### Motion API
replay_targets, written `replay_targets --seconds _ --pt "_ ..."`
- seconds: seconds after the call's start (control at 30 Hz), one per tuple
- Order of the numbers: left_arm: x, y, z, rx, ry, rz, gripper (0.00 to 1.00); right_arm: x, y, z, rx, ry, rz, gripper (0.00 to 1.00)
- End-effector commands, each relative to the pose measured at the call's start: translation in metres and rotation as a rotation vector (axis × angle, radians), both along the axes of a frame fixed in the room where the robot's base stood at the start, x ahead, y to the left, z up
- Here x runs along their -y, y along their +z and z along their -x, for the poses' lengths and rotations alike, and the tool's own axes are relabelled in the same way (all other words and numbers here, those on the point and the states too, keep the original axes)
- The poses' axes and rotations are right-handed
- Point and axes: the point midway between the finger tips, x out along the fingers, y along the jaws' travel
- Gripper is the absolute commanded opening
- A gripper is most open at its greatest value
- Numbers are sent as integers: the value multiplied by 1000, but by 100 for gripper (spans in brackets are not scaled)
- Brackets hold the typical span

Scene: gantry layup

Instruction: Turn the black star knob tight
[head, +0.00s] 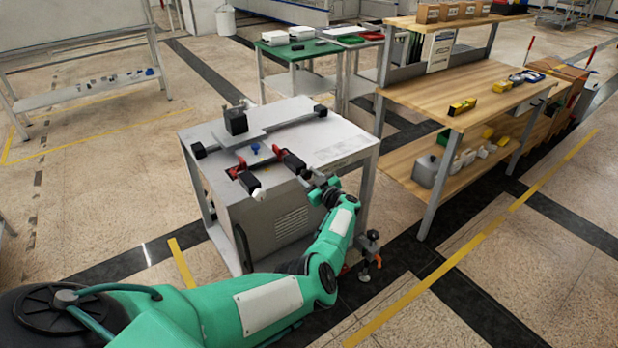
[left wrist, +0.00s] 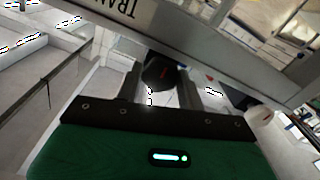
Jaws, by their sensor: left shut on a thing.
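In the left wrist view the black star knob (left wrist: 160,73) sits between the two fingers of my left gripper (left wrist: 160,92). The fingers are shut on its sides. In the head view my left gripper (head: 312,178) is at the front right edge of the grey machine's top (head: 345,140). The knob is too small there to tell apart from the gripper and the dark parts beside it. My right gripper is in neither view.
A red bracket (head: 262,163) and a black block (head: 236,121) are on the machine top. A white cylinder (head: 258,194) sticks out at the front edge. A wooden workbench (head: 440,90) stands to the right.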

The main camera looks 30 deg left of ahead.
Motion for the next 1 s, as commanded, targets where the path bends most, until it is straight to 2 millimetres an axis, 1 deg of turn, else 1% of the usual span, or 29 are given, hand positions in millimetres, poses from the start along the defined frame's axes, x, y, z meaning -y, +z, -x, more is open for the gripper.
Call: replay_targets --seconds 0.03,0.07,0.1,0.17,0.43,0.57,0.63,0.7,0.73,0.83,1.0 --pt "1 -2 0 -2 -2 2 16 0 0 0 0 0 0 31" --pt "1 -2 0 -2 -2 2 40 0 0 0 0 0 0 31" --pt "1 -2 0 -2 -1 2 48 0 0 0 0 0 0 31" --pt "1 -2 0 -1 -1 3 60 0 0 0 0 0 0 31" --pt "1 -1 0 1 0 1 60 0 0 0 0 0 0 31" --pt "7 1 3 -1 -1 2 60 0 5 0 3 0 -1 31" --pt "14 2 6 -2 -3 2 60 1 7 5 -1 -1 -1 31" --pt "26 4 10 -1 -4 3 60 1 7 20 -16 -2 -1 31" --pt "31 4 12 -2 -3 3 60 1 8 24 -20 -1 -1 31" --pt "54 4 22 -3 -3 4 60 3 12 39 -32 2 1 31" --pt "90 2 37 -2 -2 3 60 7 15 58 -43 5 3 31"
